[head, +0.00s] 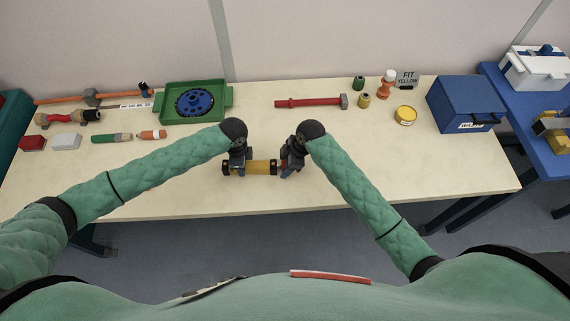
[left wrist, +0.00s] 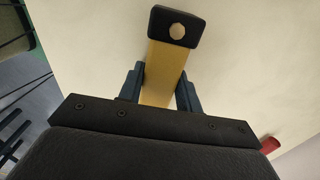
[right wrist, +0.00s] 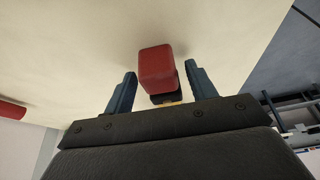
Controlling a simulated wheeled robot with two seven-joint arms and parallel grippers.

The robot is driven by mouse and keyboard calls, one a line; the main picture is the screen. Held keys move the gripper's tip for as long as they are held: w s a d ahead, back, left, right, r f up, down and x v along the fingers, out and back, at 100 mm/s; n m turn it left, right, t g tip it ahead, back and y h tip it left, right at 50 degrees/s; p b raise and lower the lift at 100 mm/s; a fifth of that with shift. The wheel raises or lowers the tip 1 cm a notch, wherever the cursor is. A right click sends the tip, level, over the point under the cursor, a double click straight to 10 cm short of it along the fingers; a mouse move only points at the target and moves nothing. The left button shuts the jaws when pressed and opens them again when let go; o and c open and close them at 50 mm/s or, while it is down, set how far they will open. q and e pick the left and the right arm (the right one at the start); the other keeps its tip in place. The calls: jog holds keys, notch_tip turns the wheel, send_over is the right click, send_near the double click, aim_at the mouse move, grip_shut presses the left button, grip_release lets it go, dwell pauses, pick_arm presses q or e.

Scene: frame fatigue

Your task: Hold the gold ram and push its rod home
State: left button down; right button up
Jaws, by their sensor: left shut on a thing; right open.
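The gold ram (head: 262,167) lies level near the front middle of the table, its black end cap (head: 227,168) on the left. My left gripper (head: 239,167) is shut on its gold body, close to that cap. The left wrist view shows the gold body (left wrist: 163,78) between the fingers and a hole in the cap (left wrist: 173,26). My right gripper (head: 289,169) is open at the ram's right end. In the right wrist view the red rod end (right wrist: 157,68) stands between the open fingers (right wrist: 160,76), with gaps on both sides. How far the rod sticks out is mostly hidden.
Behind the ram lies a red rod-like tool (head: 310,102). A green tray (head: 222,101) with a blue disc (head: 195,103) is back left. A blue box (head: 464,103) and small canisters are at right. Tools and blocks lie at left. Table around the ram is clear.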

pick_arm(q)
jog(key=shift+a+f, duration=0.1)
jog(key=shift+a, duration=0.05)
pick_arm(e)
jog(key=v, duration=1.1)
jog(key=shift+r, duration=0.3)
pick_arm(q)
jog(key=c, duration=0.9)
grip_release()
jog(key=shift+w, duration=0.1)
pick_arm(e)
jog(key=shift+w, duration=0.1)
pick_arm(q)
notch_tip(320, 180, up, 12)
jog(key=shift+r, duration=0.1)
